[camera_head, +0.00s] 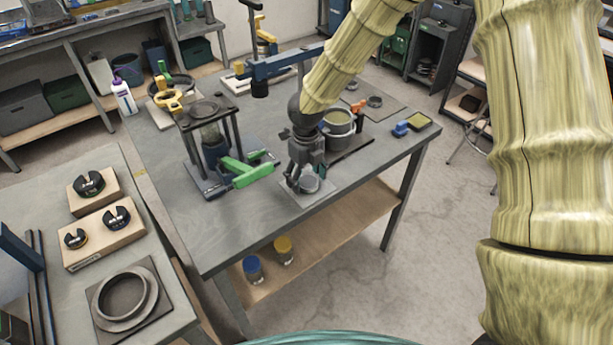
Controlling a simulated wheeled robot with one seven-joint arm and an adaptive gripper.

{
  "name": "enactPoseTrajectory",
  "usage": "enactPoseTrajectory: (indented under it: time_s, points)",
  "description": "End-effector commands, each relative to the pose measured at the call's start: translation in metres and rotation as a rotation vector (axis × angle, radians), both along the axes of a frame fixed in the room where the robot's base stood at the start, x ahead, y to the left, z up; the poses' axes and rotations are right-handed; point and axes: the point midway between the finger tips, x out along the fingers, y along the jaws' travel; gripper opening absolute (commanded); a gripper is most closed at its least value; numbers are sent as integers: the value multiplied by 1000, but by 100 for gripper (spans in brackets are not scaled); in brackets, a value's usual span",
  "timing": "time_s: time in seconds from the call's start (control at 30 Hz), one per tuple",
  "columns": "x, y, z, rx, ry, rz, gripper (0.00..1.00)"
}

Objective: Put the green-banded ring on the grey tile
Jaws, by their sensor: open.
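My gripper (300,184) points down over the front part of the middle table, with its jaws open. A small grey round piece (310,183) is right at the fingertips, over a light grey square tile (291,197). It may be the green-banded ring, but I cannot make out a green band on it. The gripper hides part of the piece and of the tile. I cannot tell whether the fingers touch the piece.
A green clamp (247,173) and a dark framed stand (208,140) are left of my gripper. A grey pot (338,127) is close behind it. A large grey ring (125,297) lies on the left table. The middle table's front left is clear.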

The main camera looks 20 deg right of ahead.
Motion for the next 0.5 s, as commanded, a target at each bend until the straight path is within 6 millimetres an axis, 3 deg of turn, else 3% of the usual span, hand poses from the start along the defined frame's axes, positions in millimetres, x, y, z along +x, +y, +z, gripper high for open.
enactPoseTrajectory:
  time_s: [0.23, 0.5]
  points:
    - [1, 0, 20, 3, -3, -1, 71]
    - [1, 0, 69, 4, -4, -1, 71]
